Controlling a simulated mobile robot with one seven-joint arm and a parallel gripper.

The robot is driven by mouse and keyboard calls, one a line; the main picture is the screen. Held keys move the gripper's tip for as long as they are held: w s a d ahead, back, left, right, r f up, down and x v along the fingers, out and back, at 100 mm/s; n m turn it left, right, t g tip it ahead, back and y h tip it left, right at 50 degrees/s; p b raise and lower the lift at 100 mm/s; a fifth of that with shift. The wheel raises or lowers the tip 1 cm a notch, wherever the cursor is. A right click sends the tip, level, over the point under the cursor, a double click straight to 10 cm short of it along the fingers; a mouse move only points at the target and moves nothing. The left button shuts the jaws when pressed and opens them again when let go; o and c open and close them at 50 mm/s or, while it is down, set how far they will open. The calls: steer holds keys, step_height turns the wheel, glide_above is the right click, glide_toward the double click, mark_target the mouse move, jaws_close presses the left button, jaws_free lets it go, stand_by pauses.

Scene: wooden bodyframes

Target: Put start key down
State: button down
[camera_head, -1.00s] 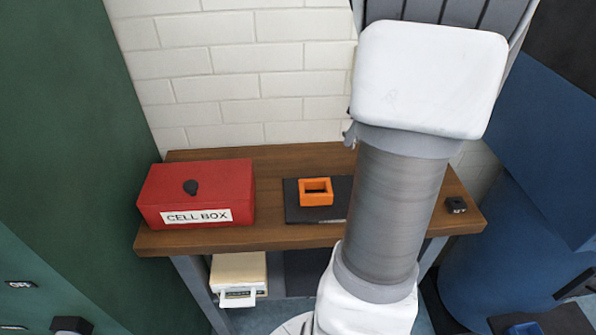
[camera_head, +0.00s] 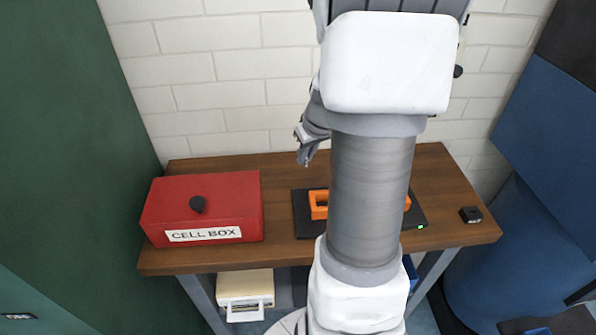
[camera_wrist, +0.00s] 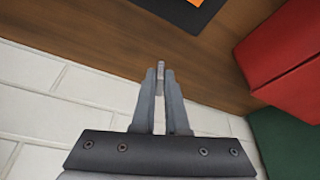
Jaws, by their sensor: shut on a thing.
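My gripper (camera_head: 304,157) is above the back of the wooden table (camera_head: 290,257), left of my arm and against the white brick wall. In the wrist view my gripper (camera_wrist: 160,78) has its two fingers close together on a small thin grey piece, the start key (camera_wrist: 160,68), which sticks out slightly past the tips. Most of the key is hidden between the fingers. The key is held clear of the table top.
A red cell box (camera_head: 205,205) with a black knob stands at the table's left. A dark pad (camera_head: 303,226) with an orange frame (camera_head: 318,204) lies mid-table, partly hidden by my arm. A small black block (camera_head: 470,215) sits at the right edge.

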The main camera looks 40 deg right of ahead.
mark_target(294, 179)
steer(key=shift+w+a+f, duration=0.6)
steer(key=shift+a+f, duration=0.2)
steer(key=shift+a, duration=0.15)
steer(key=shift+f+b, duration=0.35)
steer(key=shift+f, duration=1.5)
steer(key=shift+f, duration=0.2)
steer(key=c, duration=0.9)
jaws_free()
steer(key=shift+r, duration=0.1)
